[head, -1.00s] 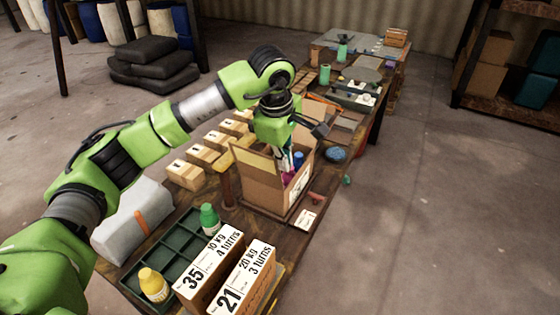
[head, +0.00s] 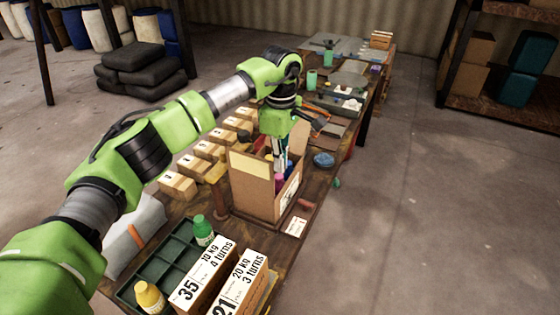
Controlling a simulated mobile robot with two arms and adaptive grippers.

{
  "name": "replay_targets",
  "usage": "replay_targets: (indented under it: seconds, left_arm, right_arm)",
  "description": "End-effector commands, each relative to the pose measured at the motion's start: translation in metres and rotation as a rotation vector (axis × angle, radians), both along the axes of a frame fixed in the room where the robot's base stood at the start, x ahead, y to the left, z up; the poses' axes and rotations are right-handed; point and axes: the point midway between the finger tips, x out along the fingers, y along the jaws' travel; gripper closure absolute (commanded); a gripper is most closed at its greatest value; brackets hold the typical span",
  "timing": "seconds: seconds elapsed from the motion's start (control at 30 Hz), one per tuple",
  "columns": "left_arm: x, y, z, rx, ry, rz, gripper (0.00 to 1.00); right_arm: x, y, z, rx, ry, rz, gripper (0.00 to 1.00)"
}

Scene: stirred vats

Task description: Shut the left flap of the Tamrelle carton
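The cardboard carton (head: 254,196) stands open on the long table, with a white label on its right side. One flap (head: 252,164) stands up at its near left side, and another brown flap shows behind my gripper. Inside are a pink item (head: 281,181) and a blue item (head: 289,168), partly hidden. My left gripper (head: 281,163) points down at the carton's opening, behind the raised flap from this view. Its fingertips are small and partly hidden, so I cannot tell whether they are open, shut or touching anything. My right gripper is not in view.
Several small numbered boxes (head: 193,167) line the table left of the carton. A green divided tray (head: 172,262) with bottles and two labelled boxes (head: 204,275) stand nearer. A blue round dish (head: 323,160) and a small card (head: 295,226) lie to the right. The right floor is clear.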

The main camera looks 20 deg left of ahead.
Motion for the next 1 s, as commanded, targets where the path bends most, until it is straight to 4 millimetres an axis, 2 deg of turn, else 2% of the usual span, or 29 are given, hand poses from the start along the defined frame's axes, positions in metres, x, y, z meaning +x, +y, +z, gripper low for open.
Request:
replay_targets:
  seconds: [0.27, 0.33, 0.37, 0.73, 0.87, 1.0]
  left_arm:
    - [0.000, 0.000, 0.000, 0.001, -0.001, 0.001, 1.00]
    - [0.000, 0.000, 0.000, 0.001, -0.001, 0.001, 0.81]
    - [0.000, 0.000, 0.000, 0.001, -0.001, 0.001, 0.79]
    - [0.000, 0.000, 0.003, 0.000, -0.002, 0.000, 0.79]
    - [0.001, 0.000, 0.019, 0.000, -0.005, 0.001, 0.79]
    - [0.002, 0.000, 0.049, 0.001, -0.006, 0.000, 0.79]
  right_arm:
    - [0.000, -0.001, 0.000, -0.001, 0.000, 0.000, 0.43]
    - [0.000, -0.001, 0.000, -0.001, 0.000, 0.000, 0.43]
    - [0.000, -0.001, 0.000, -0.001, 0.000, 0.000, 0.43]
    - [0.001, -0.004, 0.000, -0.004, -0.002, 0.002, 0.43]
    - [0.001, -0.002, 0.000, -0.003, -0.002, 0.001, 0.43]
    - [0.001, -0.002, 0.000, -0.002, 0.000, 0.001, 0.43]
